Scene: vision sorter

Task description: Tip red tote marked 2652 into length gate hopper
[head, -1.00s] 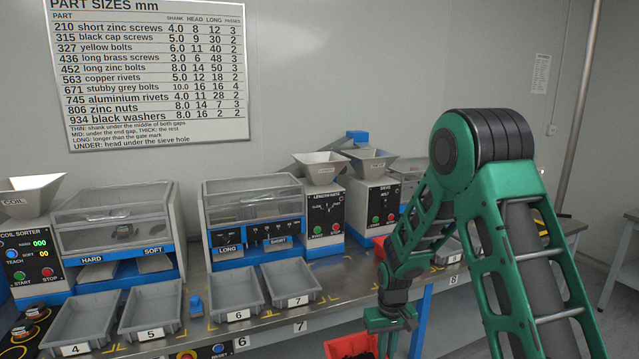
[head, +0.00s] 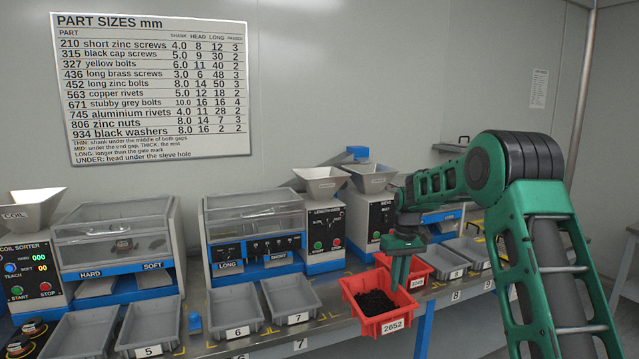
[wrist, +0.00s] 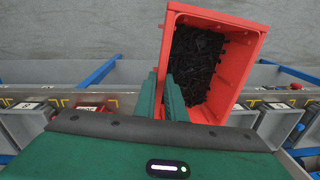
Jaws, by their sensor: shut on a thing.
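The red tote marked 2652 (head: 393,327) holds many small black parts and hangs at the front edge of the bench. My gripper (head: 398,285) is shut on its wall, with the fingers pointing down. In the wrist view the tote (wrist: 258,40) shows beyond my gripper (wrist: 168,95), with dark screw-like parts inside. The length gate machine (head: 323,230) stands to the left behind the tote, with its pale hopper (head: 322,182) on top. The hopper's inside is mostly hidden.
A second red tote (head: 417,282) stands on the bench just behind. Another hopper (head: 374,178) is right of the length gate hopper. Grey trays 6 (head: 238,333) and 7 (head: 298,318) sit to the left, and more grey trays (head: 445,262) to the right.

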